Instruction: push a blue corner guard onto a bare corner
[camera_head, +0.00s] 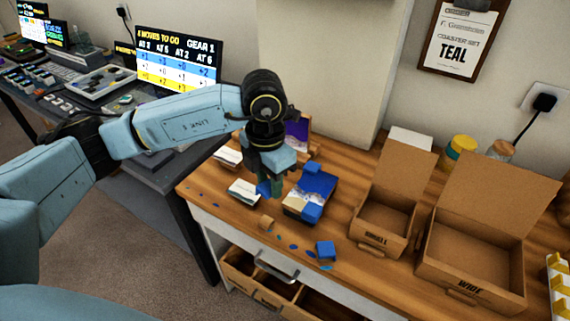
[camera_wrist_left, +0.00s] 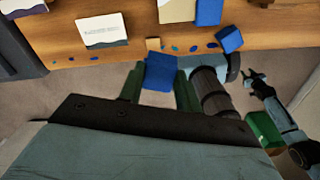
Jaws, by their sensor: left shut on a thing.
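My left gripper (camera_head: 273,190) points down over the wooden bench, shut on a blue corner guard (camera_head: 264,188). In the left wrist view the guard (camera_wrist_left: 160,72) sits between the fingertips. Right of the gripper lies a dark blue and white package (camera_head: 322,187). One blue guard (camera_head: 312,168) shows at its far side and another (camera_head: 312,210) at its near right corner. The near left corner looks bare. The held guard is apart from the package. A loose blue guard (camera_head: 325,250) lies near the bench's front edge. An arm end, likely my right gripper (camera_wrist_left: 255,84), shows small in the wrist view.
White cards (camera_head: 243,192) stand left of the package. A small tan block (camera_head: 266,222) and several blue chips lie along the front edge. An open small box (camera_head: 383,238) and wide box (camera_head: 465,262) stand to the right. An open drawer (camera_head: 240,268) juts out below.

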